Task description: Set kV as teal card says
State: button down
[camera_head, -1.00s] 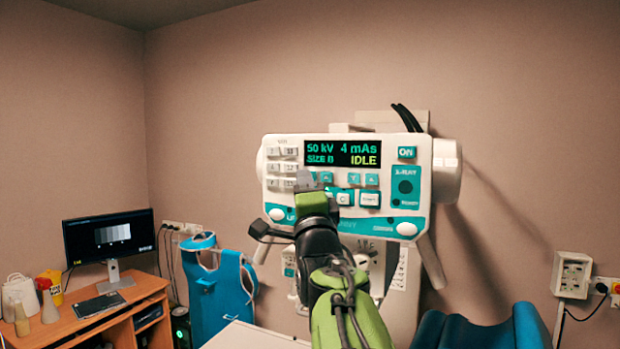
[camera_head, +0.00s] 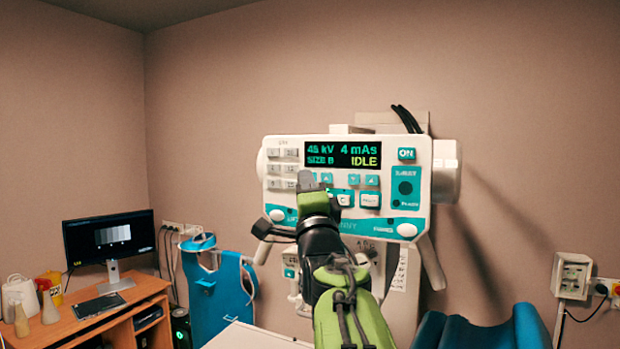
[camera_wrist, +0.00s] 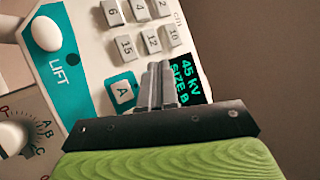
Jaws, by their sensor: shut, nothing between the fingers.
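The control panel (camera_head: 288,240) is on the wall unit, white with teal areas. Its display (camera_head: 343,154) reads 45 kV, 4 mAs, SIZE B and IDLE; the wrist view also shows 45 KV on the display (camera_wrist: 190,82). My gripper (camera_head: 306,181) is shut and empty, its tips at the panel just below the display's left part. In the wrist view the closed fingers (camera_wrist: 157,72) cover the keys there, beside the A key (camera_wrist: 122,92). I cannot tell whether they touch. Arrow keys (camera_head: 363,180) show right of the gripper. I make out no teal card.
A desk (camera_head: 120,310) with a monitor (camera_head: 110,238) stands at the left. A blue apron-like item (camera_head: 220,295) hangs beside it. A blue padded seat (camera_head: 480,330) is at lower right. A wall box (camera_head: 571,274) is at far right.

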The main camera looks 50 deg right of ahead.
jog(key=shift+s+a+b, duration=0.3)
jog(key=shift+a+b, duration=0.3)
jog(key=shift+a, duration=0.2)
jog(key=a+b, duration=0.1)
jog(key=s+a+b, duration=0.1)
jog(key=a, duration=0.2)
jog(key=shift+s+a+b, duration=0.35)
jog(key=shift+b, duration=0.05)
dwell(0.5)
